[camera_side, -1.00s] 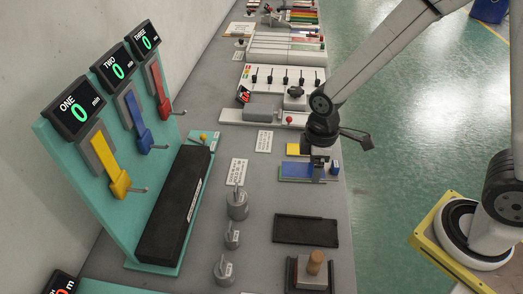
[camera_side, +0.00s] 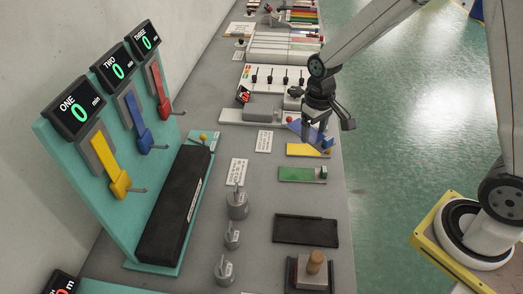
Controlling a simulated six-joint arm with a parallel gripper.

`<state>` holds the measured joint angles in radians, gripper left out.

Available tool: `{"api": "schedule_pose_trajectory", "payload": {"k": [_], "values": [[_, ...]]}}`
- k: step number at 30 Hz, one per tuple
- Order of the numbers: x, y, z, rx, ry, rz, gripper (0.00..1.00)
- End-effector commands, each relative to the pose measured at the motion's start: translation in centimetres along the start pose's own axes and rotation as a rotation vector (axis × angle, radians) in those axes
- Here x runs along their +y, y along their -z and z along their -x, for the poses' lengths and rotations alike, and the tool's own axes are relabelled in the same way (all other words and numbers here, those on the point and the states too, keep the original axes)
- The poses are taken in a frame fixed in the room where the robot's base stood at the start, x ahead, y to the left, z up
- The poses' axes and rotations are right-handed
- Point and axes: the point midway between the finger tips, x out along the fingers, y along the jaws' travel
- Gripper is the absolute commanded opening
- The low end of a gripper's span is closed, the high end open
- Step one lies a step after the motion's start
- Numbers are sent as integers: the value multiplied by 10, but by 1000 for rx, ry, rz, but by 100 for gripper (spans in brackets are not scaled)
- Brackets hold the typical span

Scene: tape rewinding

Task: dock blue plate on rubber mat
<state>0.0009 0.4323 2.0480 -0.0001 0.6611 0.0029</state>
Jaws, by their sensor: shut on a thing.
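The blue plate (camera_side: 295,126) is in my gripper (camera_side: 313,136), held raised and looking turned or tilted. The gripper hides part of it, and its small blue block (camera_side: 328,142) shows at the right. A black flat rectangle that looks like the rubber mat (camera_side: 305,230) lies on the bench nearer the camera, apart from the plate. My gripper is farther up the bench than the mat. The fingertips are small and partly hidden.
A yellow plate (camera_side: 305,151) lies just below the held plate in the picture. A green plate (camera_side: 297,175) lies nearer. A teal timer stand (camera_side: 80,150) is left.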

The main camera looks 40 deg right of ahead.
Motion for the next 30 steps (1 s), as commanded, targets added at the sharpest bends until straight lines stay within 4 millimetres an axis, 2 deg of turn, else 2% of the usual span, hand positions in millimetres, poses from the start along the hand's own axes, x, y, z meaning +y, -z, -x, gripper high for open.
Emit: {"api": "schedule_pose_trajectory", "payload": {"k": [8, 14, 24, 30], "values": [[-11, -6, 0, 1, 0, 43, 0], [-39, -23, -3, 1, 0, 161, 0], [-103, -85, -11, -1, 0, 496, 0], [-126, -121, -14, 0, 0, 672, 0]]}}
